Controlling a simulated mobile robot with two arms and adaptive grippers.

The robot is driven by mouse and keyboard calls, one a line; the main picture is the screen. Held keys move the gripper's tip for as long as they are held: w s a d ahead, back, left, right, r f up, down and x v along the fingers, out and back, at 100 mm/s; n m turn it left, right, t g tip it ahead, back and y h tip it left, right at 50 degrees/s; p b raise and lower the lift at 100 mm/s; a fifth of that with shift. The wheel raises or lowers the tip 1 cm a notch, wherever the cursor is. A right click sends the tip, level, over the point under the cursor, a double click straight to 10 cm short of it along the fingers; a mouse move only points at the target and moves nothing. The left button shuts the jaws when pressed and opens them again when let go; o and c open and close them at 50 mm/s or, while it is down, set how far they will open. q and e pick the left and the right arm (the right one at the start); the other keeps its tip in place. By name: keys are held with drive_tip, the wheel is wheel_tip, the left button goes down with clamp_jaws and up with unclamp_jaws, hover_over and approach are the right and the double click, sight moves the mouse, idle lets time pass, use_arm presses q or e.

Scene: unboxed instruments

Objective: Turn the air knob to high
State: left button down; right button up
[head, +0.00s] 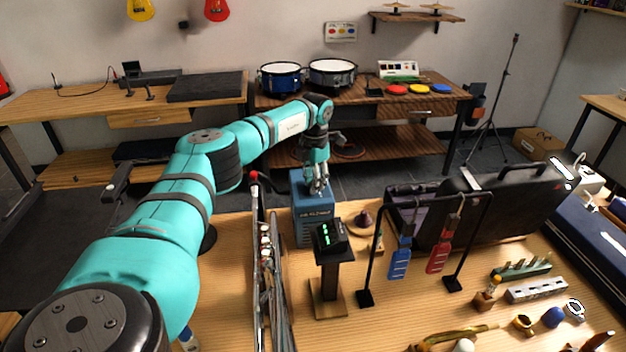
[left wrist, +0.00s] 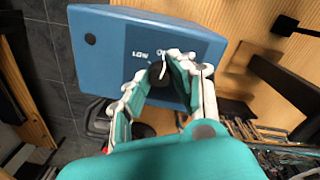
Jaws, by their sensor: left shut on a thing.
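The blue air box (head: 309,225) stands on the wooden table, left of centre in the head view. Its blue top (left wrist: 105,38) fills the upper part of the left wrist view, with the word LOW and part of another word printed near the knob. The dark round knob (left wrist: 156,76) is on this face, partly hidden by the fingers. My left gripper (head: 319,188) reaches down onto the box top. In the left wrist view my left gripper (left wrist: 165,72) is shut on the knob, a finger on each side. The knob's exact pointing direction is unclear. My right gripper is out of view.
A small display with green digits (head: 329,237) stands on a post right of the box.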

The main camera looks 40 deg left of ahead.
use_arm(q)
drive_tip(key=m, duration=0.5)
drive_tip(key=shift+m+p, duration=0.3)
drive_tip(key=shift+p, duration=0.05)
drive_tip(key=shift+m+t, duration=0.3)
drive_tip(key=shift+m, duration=1.9)
drive_tip(key=c, duration=1.1)
unclamp_jaws()
wheel_tip(320, 180, up, 12)
drive_tip(key=shift+s, duration=0.2)
drive_tip(key=shift+d+r, duration=0.1)
drive_tip(key=shift+d, duration=0.05)
